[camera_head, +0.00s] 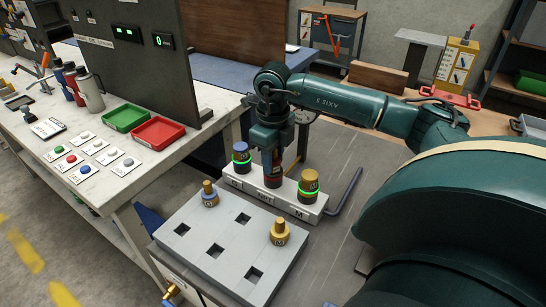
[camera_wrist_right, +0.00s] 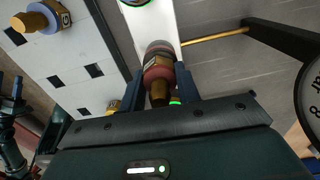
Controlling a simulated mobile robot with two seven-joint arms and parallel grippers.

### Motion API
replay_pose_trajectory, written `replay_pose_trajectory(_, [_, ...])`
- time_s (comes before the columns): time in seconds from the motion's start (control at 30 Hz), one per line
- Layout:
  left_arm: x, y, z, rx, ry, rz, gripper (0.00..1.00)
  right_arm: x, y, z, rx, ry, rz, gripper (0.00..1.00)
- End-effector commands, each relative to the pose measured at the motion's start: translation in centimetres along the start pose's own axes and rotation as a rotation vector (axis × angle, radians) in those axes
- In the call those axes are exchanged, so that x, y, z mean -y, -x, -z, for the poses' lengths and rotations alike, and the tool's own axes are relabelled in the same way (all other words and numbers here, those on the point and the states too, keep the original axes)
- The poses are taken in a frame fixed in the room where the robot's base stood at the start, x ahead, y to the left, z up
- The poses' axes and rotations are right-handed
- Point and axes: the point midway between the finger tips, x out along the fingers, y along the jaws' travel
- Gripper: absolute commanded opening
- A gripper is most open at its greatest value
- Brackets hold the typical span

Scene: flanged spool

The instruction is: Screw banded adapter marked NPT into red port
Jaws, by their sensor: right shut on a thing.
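In the wrist view, my right gripper (camera_wrist_right: 160,80) is shut on a brass adapter (camera_wrist_right: 158,95) with a red band and a hex part. The adapter stands in line with the red port (camera_wrist_right: 158,46), whose rim shows just past the hex. I cannot tell how deep it sits. In the head view, my right gripper (camera_head: 272,160) points down over the middle of the white port block (camera_head: 262,198). The red port (camera_head: 273,181) shows below it, above the middle label, which looks like NPT. The fingers mostly hide the adapter there. My left gripper is not in view.
Blue (camera_head: 240,158) and yellow (camera_head: 308,188) ports with green-lit rings flank the red one closely. A grey rack (camera_head: 190,258) with square holes holds a blue-banded adapter (camera_head: 209,194) and a yellowish adapter (camera_head: 279,233). A bent dark bar (camera_head: 345,192) lies right of the block.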

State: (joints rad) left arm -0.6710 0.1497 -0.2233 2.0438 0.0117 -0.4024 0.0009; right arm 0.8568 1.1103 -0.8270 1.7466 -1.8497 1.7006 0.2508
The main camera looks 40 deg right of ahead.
Motion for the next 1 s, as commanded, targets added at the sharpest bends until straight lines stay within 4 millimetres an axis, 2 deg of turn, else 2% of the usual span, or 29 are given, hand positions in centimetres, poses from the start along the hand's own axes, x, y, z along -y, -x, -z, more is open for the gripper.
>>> replay_pose_trajectory(0.6, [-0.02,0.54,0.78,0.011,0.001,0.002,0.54,-0.03,-0.08,0.02,-0.003,-0.929,-0.001,0.01])
replay_pose_trajectory(0.73, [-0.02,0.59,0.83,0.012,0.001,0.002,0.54,-0.01,-0.17,0.02,-0.002,-1.014,0.0,0.01])
replay_pose_trajectory(1.0, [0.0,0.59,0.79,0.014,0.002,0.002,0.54,0.01,-0.19,0.01,-0.001,-1.023,0.0,0.01])
